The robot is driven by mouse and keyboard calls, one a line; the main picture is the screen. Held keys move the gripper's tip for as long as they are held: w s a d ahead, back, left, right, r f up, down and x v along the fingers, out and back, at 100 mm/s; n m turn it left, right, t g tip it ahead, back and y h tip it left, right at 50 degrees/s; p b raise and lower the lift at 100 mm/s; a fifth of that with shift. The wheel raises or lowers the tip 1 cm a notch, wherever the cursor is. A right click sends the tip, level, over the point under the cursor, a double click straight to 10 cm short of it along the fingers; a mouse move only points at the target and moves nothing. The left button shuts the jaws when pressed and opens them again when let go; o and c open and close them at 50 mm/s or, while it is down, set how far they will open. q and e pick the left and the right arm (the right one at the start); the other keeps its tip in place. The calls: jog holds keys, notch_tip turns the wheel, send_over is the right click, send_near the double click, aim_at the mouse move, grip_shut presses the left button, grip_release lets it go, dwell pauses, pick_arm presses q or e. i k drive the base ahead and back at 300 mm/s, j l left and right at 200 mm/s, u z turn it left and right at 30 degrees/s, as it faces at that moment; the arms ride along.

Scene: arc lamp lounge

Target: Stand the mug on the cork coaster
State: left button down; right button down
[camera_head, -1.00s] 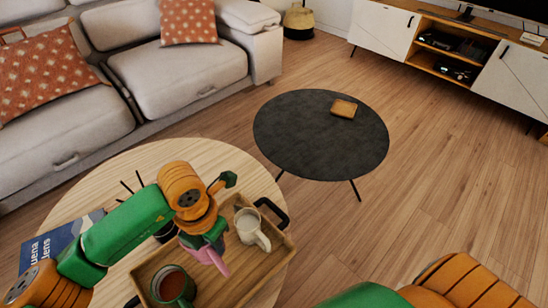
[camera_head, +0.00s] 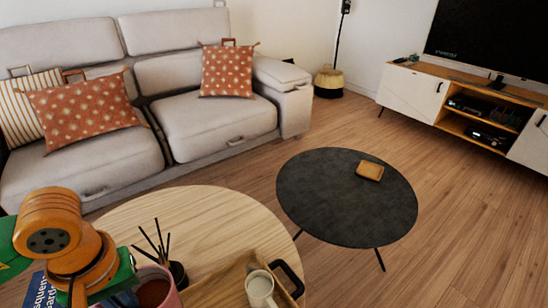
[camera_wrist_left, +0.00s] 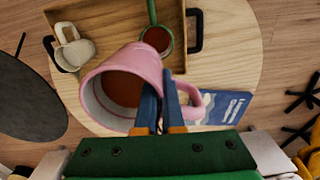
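A pink mug (camera_head: 158,290) with brown drink in it is held by my left arm at the bottom left of the head view. In the left wrist view the pink mug (camera_wrist_left: 125,88) fills the middle, with its handle to the right. My left gripper (camera_wrist_left: 163,100) is closed on it near the handle side; the exact contact is hard to see. A small square tan coaster (camera_head: 370,170) lies on the dark round table (camera_head: 330,215), well away from the mug to the right and farther back. My right gripper is out of view.
A black reed holder (camera_head: 178,273) and a blue book (camera_head: 42,292) are close by. Most of the dark table is bare.

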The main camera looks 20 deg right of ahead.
aim_at(374, 174)
jog(key=i+l, duration=0.1)
jog(key=l, duration=0.5)
jog(key=i+l+u, duration=0.1)
jog(key=l, duration=0.55)
jog(key=i+l+u, duration=0.1)
jog(key=l, duration=0.5)
jog(key=l+u, duration=0.1)
jog(key=l, duration=0.8)
jog(key=k+l+u, duration=0.1)
jog(key=l, duration=0.85)
jog(key=k+l+u, duration=0.1)
jog(key=l, duration=0.8)
jog(key=i+l+u, duration=0.15)
jog(key=i+l, duration=0.55)
